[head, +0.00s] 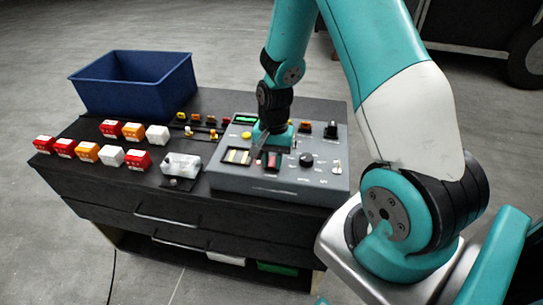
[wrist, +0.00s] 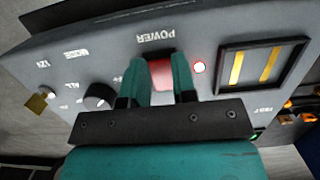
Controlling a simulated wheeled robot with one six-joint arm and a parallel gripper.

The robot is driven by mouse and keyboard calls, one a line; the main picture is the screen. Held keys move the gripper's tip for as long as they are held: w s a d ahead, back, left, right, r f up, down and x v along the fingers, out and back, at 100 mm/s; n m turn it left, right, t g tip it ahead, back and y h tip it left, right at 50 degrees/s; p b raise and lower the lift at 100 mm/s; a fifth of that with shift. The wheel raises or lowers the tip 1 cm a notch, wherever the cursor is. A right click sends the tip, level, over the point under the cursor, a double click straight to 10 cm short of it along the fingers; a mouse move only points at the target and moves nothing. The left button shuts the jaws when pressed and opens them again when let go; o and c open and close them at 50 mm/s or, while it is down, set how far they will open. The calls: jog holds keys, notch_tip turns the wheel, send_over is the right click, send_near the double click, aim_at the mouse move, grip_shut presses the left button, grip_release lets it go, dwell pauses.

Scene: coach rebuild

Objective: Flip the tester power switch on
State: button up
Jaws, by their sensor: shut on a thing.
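The grey tester box (head: 235,183) sits on the right of the dark cabinet top. Its red power switch (head: 272,161) is on the sloped front panel and also shows in the wrist view (wrist: 160,72), by an upside-down POWER label. My gripper (head: 266,148) is down at the panel. In the wrist view its two fingers (wrist: 157,78) flank the red switch, shut on it. The fingers hide its sides, so its rocker position is hard to tell. A small red-ringed lamp (wrist: 199,67) is beside it.
A black knob (wrist: 98,97) and a brass toggle (wrist: 39,99) are on the same panel, with a slotted window (wrist: 263,64) on the other side. A blue bin (head: 135,85) and several coloured blocks (head: 87,152) stand on the cabinet's left.

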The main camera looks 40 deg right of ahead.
jog(key=shift+w+d+r+g+y, duration=0.15)
jog(key=shift+g+y, duration=0.25)
jog(key=shift+y, duration=0.2)
jog(key=o, duration=0.9)
jog(key=b+v, duration=0.1)
jog(key=v, duration=1.6)
jog(key=shift+d+r, duration=0.1)
